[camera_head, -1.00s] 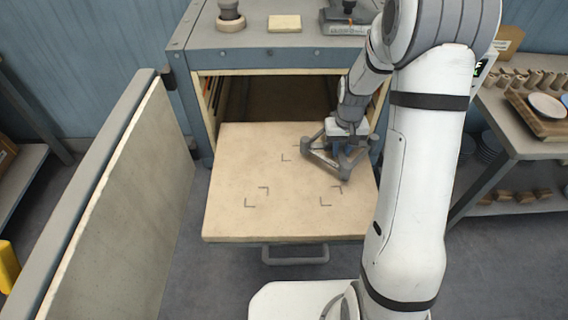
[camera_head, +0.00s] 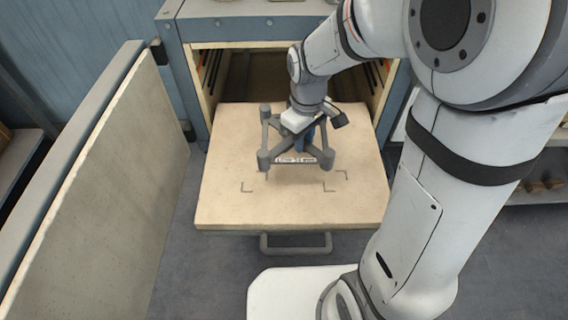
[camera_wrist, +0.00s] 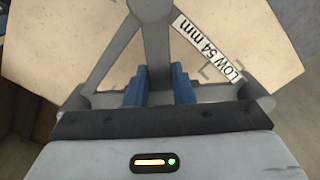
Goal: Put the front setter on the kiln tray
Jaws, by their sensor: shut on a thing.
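The setter is over the middle of the pulled-out kiln tray (camera_head: 295,212), a pale flat slab with dark corner marks. A shadow lies below it; it appears slightly above the tray. Part of the setter is hidden behind my wrist.
The kiln's open chamber (camera_head: 265,75) is behind the tray. Its open door (camera_head: 110,190) stands along the left. The tray's handle (camera_head: 296,247) sticks out at the front. A shelf (camera_head: 535,190) is at the right. The tray's front part is clear.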

